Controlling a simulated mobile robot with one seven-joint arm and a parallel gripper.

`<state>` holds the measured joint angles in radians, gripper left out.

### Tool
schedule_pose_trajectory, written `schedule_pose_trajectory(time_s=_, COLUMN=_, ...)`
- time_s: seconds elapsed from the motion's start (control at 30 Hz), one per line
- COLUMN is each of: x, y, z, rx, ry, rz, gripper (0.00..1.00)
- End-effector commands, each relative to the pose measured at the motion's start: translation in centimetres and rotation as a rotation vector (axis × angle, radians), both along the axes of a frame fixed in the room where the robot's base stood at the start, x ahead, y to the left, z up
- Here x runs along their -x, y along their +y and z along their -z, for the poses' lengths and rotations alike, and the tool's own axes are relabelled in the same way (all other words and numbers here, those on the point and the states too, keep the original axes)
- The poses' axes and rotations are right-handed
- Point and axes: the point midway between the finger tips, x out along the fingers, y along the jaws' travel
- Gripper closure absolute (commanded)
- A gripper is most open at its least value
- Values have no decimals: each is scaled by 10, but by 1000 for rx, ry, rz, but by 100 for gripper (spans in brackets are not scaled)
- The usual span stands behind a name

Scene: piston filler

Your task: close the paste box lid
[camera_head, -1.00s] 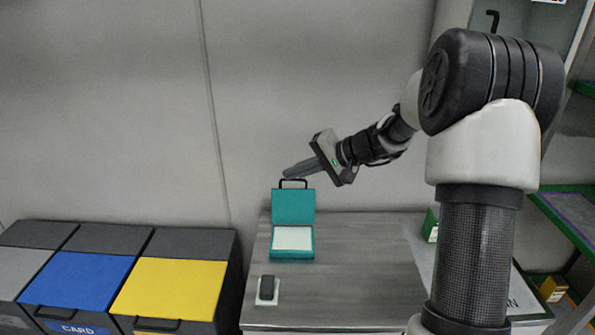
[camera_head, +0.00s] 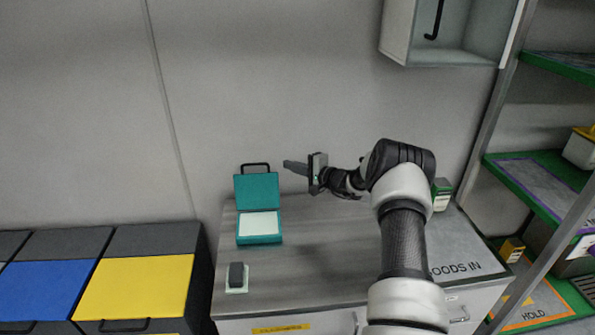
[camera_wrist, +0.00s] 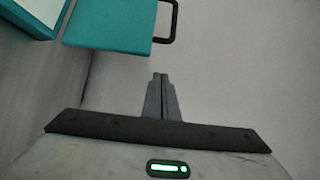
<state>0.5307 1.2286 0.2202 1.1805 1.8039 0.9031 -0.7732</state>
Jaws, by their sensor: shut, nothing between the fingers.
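The teal paste box (camera_head: 259,239) stands on the grey worktop, with a white pad or surface inside it. Its lid (camera_head: 257,192) is open and stands upright at the back, with a black loop handle (camera_head: 255,166) on top. My gripper (camera_head: 286,164) is shut and empty, to the right of the lid's upper edge and apart from it. In the wrist view the lid (camera_wrist: 112,22) and its handle (camera_wrist: 167,22) show at the top left, beyond my gripper's closed fingers (camera_wrist: 158,76).
A black object on a pale base (camera_head: 236,277) sits at the worktop's front left. Bins with yellow (camera_head: 135,287) and blue lids stand left. The middle of the worktop (camera_head: 325,250) is clear.

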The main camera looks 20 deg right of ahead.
Motion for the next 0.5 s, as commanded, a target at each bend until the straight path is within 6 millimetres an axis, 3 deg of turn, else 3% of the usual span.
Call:
schedule_pose_trajectory(time_s=0.3, x=-38, y=23, z=10, rx=3, ry=-1, rz=-3, gripper=100)
schedule_pose_trajectory(time_s=0.5, x=-23, y=33, z=3, rx=1, ry=2, rz=-1, gripper=100)
